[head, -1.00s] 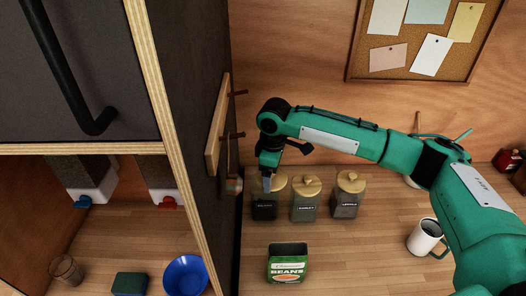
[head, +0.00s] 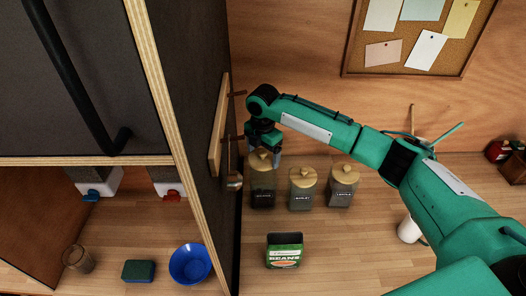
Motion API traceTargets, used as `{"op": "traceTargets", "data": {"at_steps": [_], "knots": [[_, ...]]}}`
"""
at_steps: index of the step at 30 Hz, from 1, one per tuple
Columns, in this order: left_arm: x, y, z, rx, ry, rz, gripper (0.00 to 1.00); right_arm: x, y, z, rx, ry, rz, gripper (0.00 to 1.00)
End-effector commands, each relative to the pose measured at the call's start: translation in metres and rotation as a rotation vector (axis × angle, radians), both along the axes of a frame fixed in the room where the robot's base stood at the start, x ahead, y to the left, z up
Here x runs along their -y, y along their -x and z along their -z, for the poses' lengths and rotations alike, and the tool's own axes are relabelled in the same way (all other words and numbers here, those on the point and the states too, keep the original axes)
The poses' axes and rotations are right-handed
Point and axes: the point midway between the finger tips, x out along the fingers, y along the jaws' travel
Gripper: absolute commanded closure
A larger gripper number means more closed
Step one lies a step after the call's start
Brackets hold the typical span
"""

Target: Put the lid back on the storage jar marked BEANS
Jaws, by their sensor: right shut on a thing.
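Three glass storage jars with dark labels stand in a row at the back of the counter. The left jar (head: 262,193) has a label too small to read surely. My right gripper (head: 264,148) points down above it, shut on a wooden lid (head: 260,163). This lid shows higher over its jar than the other two lids do and seems to be slightly above the rim; I cannot tell whether it touches. The middle jar (head: 302,194) and right jar (head: 342,191) wear their wooden lids. My left gripper is not in view.
A dark cabinet side with a peg rail (head: 219,130) is close to the left of my gripper. A white mug (head: 409,230) is at right, partly behind my arm. The counter's front middle is clear.

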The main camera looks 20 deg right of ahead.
Motion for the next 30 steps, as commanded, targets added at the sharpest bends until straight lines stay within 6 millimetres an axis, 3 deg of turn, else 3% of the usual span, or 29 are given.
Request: {"op": "traceTargets", "data": {"at_steps": [14, 22, 30], "knots": [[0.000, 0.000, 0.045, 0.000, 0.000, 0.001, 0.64, 0.000, 0.000, 0.044, 0.001, 0.000, 0.002, 0.38], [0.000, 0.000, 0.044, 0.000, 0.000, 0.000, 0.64, 0.000, 0.000, 0.059, 0.000, 0.000, 0.002, 0.38], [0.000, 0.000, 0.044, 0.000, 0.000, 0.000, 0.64, 0.000, 0.000, 0.061, 0.001, -0.001, 0.002, 0.38]]}}
